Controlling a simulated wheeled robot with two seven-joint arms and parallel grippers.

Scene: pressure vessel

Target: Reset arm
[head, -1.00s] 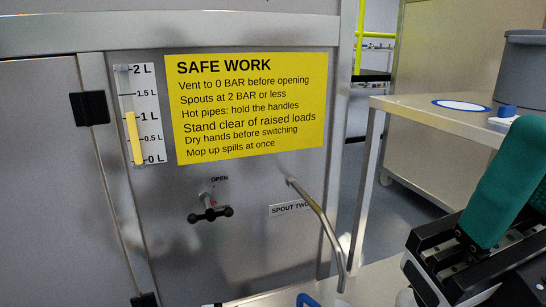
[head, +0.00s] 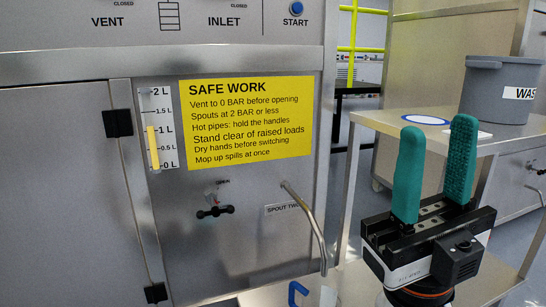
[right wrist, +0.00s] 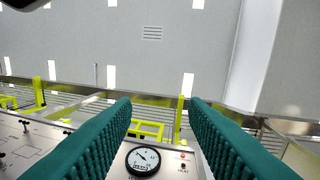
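My right gripper (head: 435,170) stands upright at the right of the head view, its two green fingers pointing up. The fingers are apart with nothing between them. In the right wrist view the same fingers (right wrist: 160,125) frame an empty gap, with a round pressure gauge (right wrist: 143,160) and the ceiling beyond. My left gripper is in neither view.
A steel cabinet carries a yellow safety sign (head: 248,122), a level gauge (head: 158,130), a black valve handle (head: 215,211) and a bent spout pipe (head: 307,225). A grey waste bin (head: 497,90) stands on a steel table (head: 385,122) behind my right gripper. A blue handle (head: 297,292) shows below the spout.

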